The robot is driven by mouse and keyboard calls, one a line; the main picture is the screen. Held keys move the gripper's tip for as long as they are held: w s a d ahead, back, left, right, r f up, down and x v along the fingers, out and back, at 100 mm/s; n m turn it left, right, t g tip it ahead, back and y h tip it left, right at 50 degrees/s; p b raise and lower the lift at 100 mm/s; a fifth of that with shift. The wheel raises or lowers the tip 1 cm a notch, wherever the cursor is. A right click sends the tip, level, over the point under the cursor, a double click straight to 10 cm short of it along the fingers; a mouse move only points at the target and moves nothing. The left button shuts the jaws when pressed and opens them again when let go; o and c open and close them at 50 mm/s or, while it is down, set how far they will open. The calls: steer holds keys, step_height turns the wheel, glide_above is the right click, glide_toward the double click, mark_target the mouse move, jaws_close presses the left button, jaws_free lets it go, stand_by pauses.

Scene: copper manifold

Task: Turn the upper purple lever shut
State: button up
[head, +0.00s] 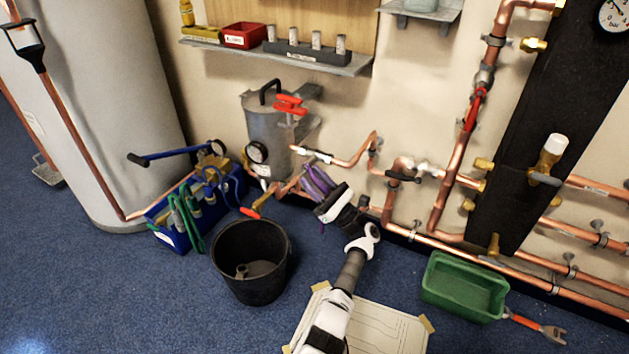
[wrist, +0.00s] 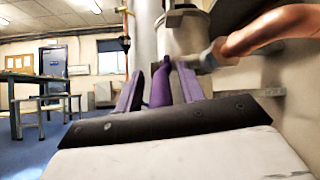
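The purple lever (wrist: 161,88) stands in the middle of the wrist view, close in front of my gripper (wrist: 160,90). It runs up to a grey fitting (wrist: 208,60) at the end of a copper pipe. My gripper's purple-toned fingers stand on either side of the lever, apart, with narrow gaps visible. In the head view my gripper (head: 317,182) is at the pipework beside the grey metal canister (head: 268,135).
A red-handled valve (head: 290,104) sits above on the canister. A blue tool crate (head: 165,238) and black bucket (head: 250,280) stand on the floor at left. A green bin (head: 463,290) is at right. Copper pipes and the wall lie close behind my gripper.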

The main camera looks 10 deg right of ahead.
steer(key=shift+d, duration=0.1)
steer(key=v, duration=0.7)
steer(key=shift+f, duration=0.2)
steer(key=shift+s, duration=0.1)
